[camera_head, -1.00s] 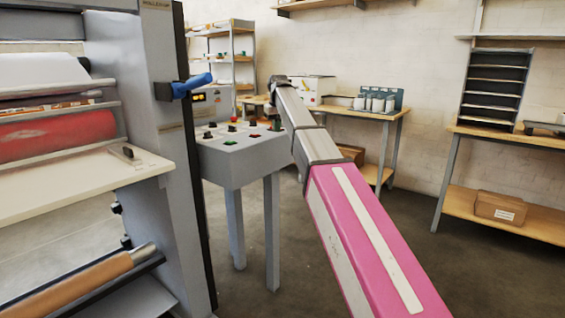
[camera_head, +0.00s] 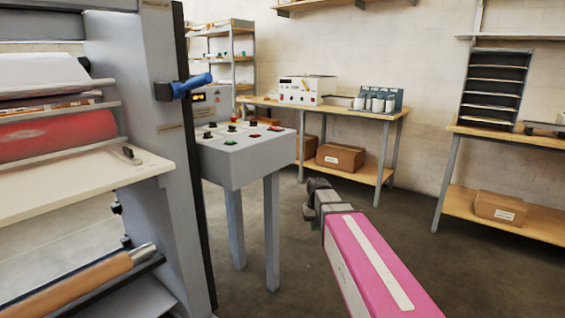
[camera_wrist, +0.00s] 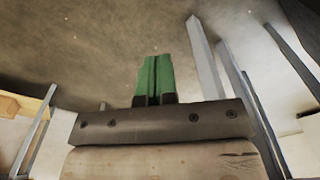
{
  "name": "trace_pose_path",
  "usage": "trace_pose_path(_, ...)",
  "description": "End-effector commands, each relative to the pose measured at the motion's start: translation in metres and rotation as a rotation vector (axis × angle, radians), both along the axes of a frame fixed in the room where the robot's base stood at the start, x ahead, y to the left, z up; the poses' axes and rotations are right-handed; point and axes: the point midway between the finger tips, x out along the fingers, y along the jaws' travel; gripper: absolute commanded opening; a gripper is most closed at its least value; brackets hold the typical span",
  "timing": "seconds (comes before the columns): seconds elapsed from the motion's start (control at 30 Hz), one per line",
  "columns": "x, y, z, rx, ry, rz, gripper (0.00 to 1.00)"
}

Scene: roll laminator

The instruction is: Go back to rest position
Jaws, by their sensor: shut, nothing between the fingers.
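My arm reaches forward in the lower middle of the head view, pink link nearest, with its grey end over the open floor. My gripper's fingers are hidden in the head view. In the wrist view the green fingers of my gripper (camera_wrist: 155,77) are together and hold nothing. The arm's end is in front of the control console (camera_head: 245,160), to the right of its legs and apart from it.
The roll laminator (camera_head: 150,130) with a blue lever (camera_head: 192,85) fills the left side. A back workbench (camera_head: 350,110) carries a white box and several jars. Another bench (camera_head: 540,140) stands at right. The floor (camera_head: 330,280) around my arm is clear.

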Motion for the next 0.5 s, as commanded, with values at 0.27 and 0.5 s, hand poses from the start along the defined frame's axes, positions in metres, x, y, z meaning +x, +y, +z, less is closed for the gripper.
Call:
trace_pose_path(0.27,-0.101,-0.041,-0.080,-0.005,0.032,-0.076,0.00)
trace_pose_path(0.5,-0.153,-0.058,-0.114,-0.006,0.046,-0.118,0.00)
